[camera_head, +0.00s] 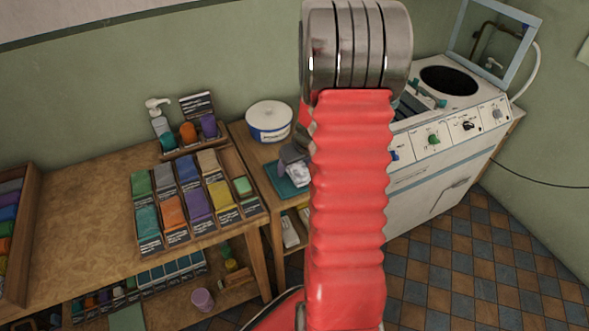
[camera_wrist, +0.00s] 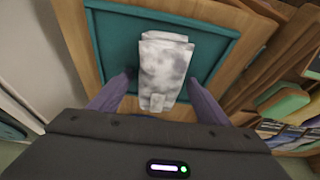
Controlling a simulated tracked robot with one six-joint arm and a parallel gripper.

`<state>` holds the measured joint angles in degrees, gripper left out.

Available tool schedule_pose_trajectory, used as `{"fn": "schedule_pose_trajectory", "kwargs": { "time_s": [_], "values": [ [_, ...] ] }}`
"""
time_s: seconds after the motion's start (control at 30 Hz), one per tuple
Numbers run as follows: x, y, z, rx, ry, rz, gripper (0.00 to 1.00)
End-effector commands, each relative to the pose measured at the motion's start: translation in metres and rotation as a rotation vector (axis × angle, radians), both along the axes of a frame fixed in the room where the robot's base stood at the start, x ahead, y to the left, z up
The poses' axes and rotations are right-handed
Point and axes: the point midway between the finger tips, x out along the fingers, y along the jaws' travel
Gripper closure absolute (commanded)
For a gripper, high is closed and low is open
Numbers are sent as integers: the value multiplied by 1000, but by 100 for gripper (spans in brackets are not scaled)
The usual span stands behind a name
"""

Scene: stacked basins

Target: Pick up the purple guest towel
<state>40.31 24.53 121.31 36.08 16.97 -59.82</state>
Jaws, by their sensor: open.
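A purple folded towel (camera_head: 198,204) lies in the front row of the sorted towel rack on the wooden table, between an orange and a yellow one. A bluer violet towel (camera_head: 187,170) lies behind it; I cannot tell for sure which is the guest towel. My gripper (camera_wrist: 158,84) is open over a teal tray (camera_wrist: 112,45), with its two purple-grey fingers on either side of a mottled white folded cloth (camera_wrist: 165,66). In the head view my gripper (camera_head: 287,165) is right of the rack, partly hidden by my red arm. Contact with the cloth cannot be told.
A small stand with a pump bottle (camera_head: 158,112) and rolled towels is at the back of the table. A wooden crate (camera_head: 20,230) is at the left. A white washing machine (camera_head: 440,150) stands at the right.

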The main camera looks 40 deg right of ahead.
Motion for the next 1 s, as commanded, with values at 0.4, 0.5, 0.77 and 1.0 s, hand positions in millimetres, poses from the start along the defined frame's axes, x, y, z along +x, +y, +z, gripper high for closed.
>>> {"fn": "schedule_pose_trajectory", "kwargs": {
  "time_s": [0.4,0.5,0.77,1.0],
  "values": [
    [0,0,0,0,0,-1,50],
    [0,0,0,0,0,-1,57],
    [0,0,0,0,0,-1,75],
    [0,-1,0,-1,-1,-1,79]
  ]
}}
